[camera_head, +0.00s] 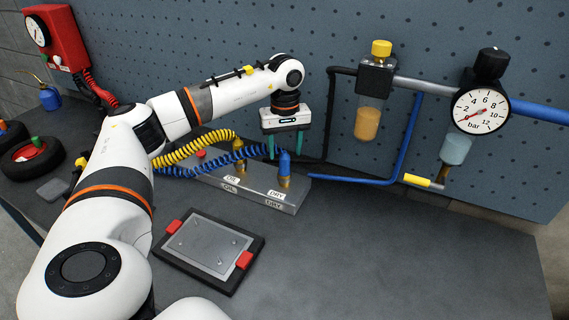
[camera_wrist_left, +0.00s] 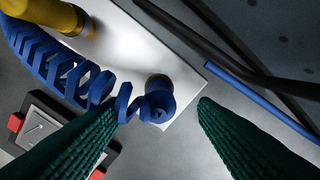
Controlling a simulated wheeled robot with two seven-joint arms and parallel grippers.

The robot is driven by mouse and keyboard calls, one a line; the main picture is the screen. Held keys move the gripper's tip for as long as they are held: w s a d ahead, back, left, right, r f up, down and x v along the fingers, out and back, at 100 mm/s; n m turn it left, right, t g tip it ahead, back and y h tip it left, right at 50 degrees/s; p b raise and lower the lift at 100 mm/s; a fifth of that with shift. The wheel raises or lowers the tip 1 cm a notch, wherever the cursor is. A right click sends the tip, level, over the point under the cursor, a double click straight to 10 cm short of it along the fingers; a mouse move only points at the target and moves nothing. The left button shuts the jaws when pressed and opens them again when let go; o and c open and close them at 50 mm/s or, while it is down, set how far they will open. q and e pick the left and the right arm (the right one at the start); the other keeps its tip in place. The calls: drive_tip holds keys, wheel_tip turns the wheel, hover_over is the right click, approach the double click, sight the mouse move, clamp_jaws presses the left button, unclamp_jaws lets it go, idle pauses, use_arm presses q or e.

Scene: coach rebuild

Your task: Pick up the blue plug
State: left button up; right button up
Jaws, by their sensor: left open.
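The blue plug (camera_head: 284,165) stands upright on a brass fitting at the right end of a grey metal block (camera_head: 262,196), by the DRY label. A coiled blue hose is joined to it. My left gripper (camera_head: 285,148) is open, pointing down, just above and behind the plug in the head view. In the left wrist view the plug (camera_wrist_left: 158,92) lies between the lines of the two green fingers (camera_wrist_left: 169,103), nearer the left one. Nothing is held. My right gripper is not in view.
A yellow plug (camera_head: 239,146) with a coiled yellow hose stands at the block's left, by the OIL label. A blue pipe (camera_head: 350,180) and a black pipe run close behind. A tray with red clips (camera_head: 208,250) lies in front. The table at the right front is clear.

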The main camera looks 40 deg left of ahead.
sight(285, 156)
use_arm(q)
wheel_tip(285, 156, down, 4)
drive_tip(key=shift+s+f+p, duration=0.1)
drive_tip(key=shift+f+p, duration=0.15)
drive_tip(key=shift+p, duration=0.5)
drive_tip(key=shift+f, duration=0.3)
drive_tip(key=shift+c, duration=0.5)
drive_tip(key=c, duration=1)
wheel_tip(285, 156, up, 10)
drive_tip(key=shift+r+b, duration=0.1)
drive_tip(key=shift+b, duration=0.65)
wheel_tip(285, 156, up, 5)
drive_tip(key=p, duration=0.4)
drive_tip(key=shift+f, duration=0.2)
